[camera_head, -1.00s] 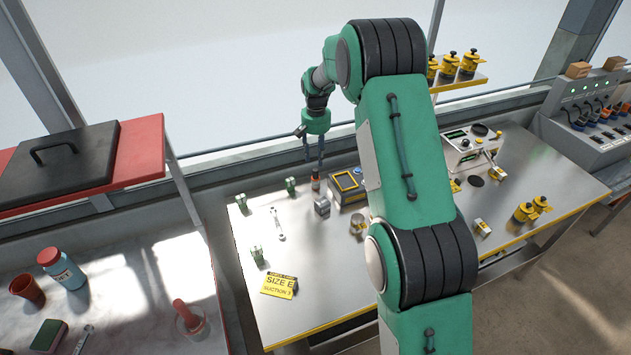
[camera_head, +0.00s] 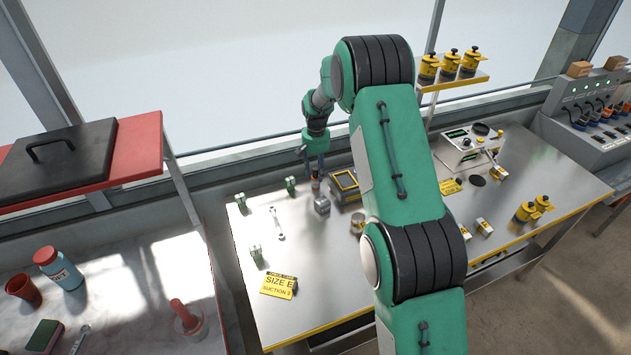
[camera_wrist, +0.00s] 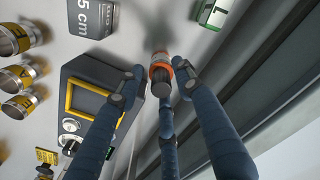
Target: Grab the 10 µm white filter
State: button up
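I cannot make out a part marked 10 µm or a plainly white filter in either view. My gripper (camera_head: 317,172) is above the back of the metal table, pointing down. In the wrist view my gripper (camera_wrist: 160,78) has its blue fingers spread apart. A small upright piece with an orange-red collar and dark grey top (camera_wrist: 160,68) stands between and just beyond the fingertips. It also shows below my gripper in the head view (camera_head: 315,185). I cannot tell whether any finger touches it. Its lower part is mostly hidden.
A dark box with a yellow-framed panel (camera_wrist: 92,98) stands close beside the fingers. A grey block marked "5 cm" (camera_wrist: 90,16) and a green-framed piece (camera_wrist: 212,12) are nearby. A yellow "SIZE E" sign (camera_head: 279,285) lies at the table's front left.

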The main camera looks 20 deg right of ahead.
aim_at(315, 180)
jog(key=shift+f, duration=0.1)
jog(key=shift+f+b, duration=0.85)
jog(key=shift+f, duration=1.65)
jog(key=shift+w, duration=0.1)
jog(key=c, duration=0.9)
